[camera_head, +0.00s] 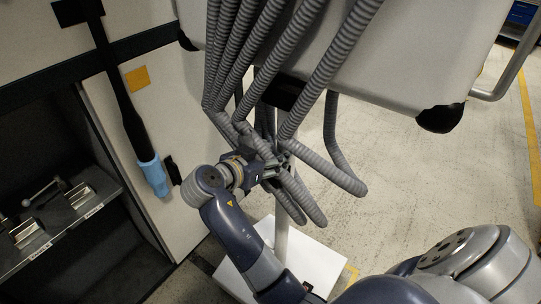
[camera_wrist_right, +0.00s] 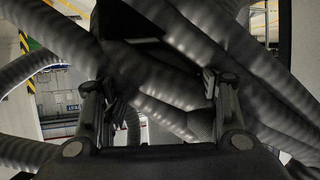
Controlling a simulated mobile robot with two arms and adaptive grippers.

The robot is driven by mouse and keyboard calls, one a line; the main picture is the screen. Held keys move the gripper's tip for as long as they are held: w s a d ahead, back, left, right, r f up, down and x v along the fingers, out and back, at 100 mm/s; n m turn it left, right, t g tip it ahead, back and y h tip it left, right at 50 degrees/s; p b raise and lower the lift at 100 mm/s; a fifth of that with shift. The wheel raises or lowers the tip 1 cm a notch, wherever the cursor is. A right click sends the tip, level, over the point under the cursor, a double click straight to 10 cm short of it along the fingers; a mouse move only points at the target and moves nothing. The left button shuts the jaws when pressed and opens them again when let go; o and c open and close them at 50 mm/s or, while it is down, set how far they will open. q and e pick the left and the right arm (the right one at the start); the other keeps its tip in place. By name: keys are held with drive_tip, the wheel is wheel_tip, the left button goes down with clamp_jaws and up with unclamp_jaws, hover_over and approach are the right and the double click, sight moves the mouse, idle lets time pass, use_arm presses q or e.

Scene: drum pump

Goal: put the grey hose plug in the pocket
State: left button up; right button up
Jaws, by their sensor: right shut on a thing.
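Several grey ribbed hoses (camera_head: 338,58) hang in a bundle from a pale housing (camera_head: 418,50). My right gripper (camera_head: 272,170) is among their lower loops. In the right wrist view, its two fingers (camera_wrist_right: 158,108) stand apart with grey ribbed hose (camera_wrist_right: 165,82) across and between them. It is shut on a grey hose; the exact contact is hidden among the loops. I cannot single out the grey hose plug from the hoses, and I cannot make out the pocket. My left gripper is not in view.
A dark wand with a light blue end (camera_head: 152,174) hangs on the pale panel at left, near an orange square (camera_head: 138,78). A dark shelf (camera_head: 62,232) with metal parts is at lower left. A white base plate (camera_head: 318,262) lies below the hoses. Open floor (camera_head: 440,170) is at right.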

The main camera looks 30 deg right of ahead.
drive_tip(key=o, duration=1.2)
drive_tip(key=shift+o, duration=0.2)
